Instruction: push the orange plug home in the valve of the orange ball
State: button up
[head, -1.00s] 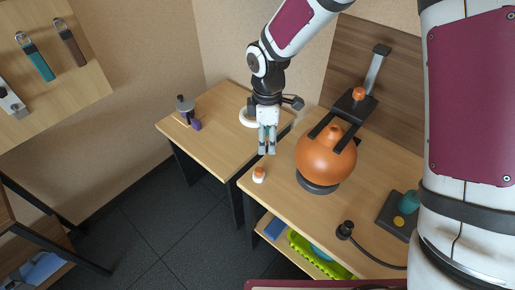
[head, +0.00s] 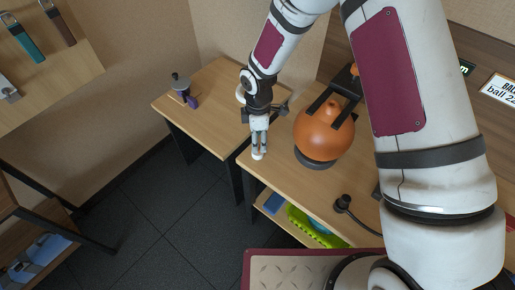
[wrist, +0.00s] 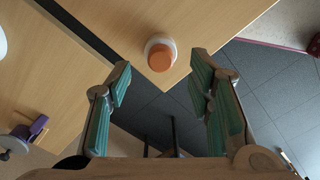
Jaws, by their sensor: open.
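The orange plug (wrist: 160,57) sits in a white round base on the wooden bench near its corner, in the wrist view. In the head view my gripper (head: 259,150) hides most of it. My gripper, also in the wrist view (wrist: 161,75), is open and empty, its teal-padded fingers apart. The plug shows just beyond the fingertips, roughly centred between them. The orange ball (head: 323,132) rests on a dark round stand (head: 315,162) to the right of my gripper.
A dark hose end (head: 342,203) lies on the bench in front. A second wooden table (head: 215,88) at left holds a grey-lidded pot (head: 180,82) and a purple item. A gap separates the tables.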

jog(key=shift+a+f, duration=0.1)
jog(key=shift+f, duration=1.8)
jog(key=shift+c, duration=0.6)
jog(key=c, duration=0.8)
jog(key=shift+o, duration=0.2)
jog(key=shift+r, duration=0.1)
